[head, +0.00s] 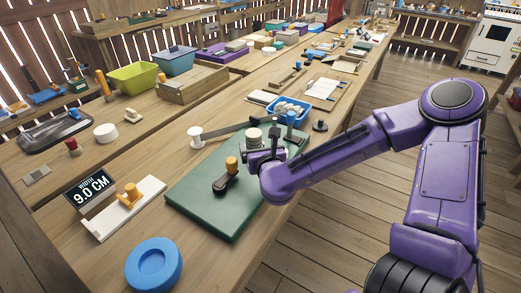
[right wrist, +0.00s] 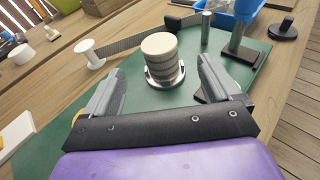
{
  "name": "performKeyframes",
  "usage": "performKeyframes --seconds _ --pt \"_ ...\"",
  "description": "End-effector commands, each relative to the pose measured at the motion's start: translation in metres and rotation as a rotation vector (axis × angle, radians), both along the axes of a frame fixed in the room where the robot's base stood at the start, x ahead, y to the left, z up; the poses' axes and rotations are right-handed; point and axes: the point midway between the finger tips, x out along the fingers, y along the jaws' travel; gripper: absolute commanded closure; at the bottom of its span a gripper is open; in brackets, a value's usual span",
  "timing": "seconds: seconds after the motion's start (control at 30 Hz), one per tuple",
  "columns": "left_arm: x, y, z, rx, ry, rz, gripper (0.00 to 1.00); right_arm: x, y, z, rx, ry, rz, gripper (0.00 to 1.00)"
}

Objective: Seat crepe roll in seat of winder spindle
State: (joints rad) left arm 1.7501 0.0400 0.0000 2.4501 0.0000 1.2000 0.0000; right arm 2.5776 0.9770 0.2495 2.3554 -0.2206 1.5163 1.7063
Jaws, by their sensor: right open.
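The cream-topped roll (right wrist: 160,47), with grey-brown banded sides, stands upright in or on a silver round base (right wrist: 165,82) on the green board (right wrist: 140,101). I take these for the crepe roll and the winder's seat; I cannot tell how deep it sits. In the head view, the roll (head: 254,134) is just beyond my right gripper (head: 266,157). In the right wrist view, the right gripper (right wrist: 159,67) is open, its fingers apart on either side of the roll, with no clear contact. A dark crank with an orange knob (head: 232,164) lies on the board. My left gripper is not in view.
A blue bin (head: 292,110) stands behind.

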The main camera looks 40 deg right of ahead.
Motion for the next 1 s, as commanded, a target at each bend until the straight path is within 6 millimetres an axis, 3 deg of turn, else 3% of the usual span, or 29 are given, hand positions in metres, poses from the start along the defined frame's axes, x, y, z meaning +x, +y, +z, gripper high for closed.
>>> performKeyframes --seconds 0.2,0.8,1.0 --pt "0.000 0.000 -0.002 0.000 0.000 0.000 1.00 -0.021 0.009 0.006 0.001 0.000 -0.001 0.10" --pt "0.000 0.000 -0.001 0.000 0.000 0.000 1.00 -0.021 0.009 0.007 0.000 0.000 -0.001 0.10" --pt "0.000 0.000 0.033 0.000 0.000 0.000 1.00 -0.021 0.009 0.040 -0.001 -0.001 -0.001 0.10"
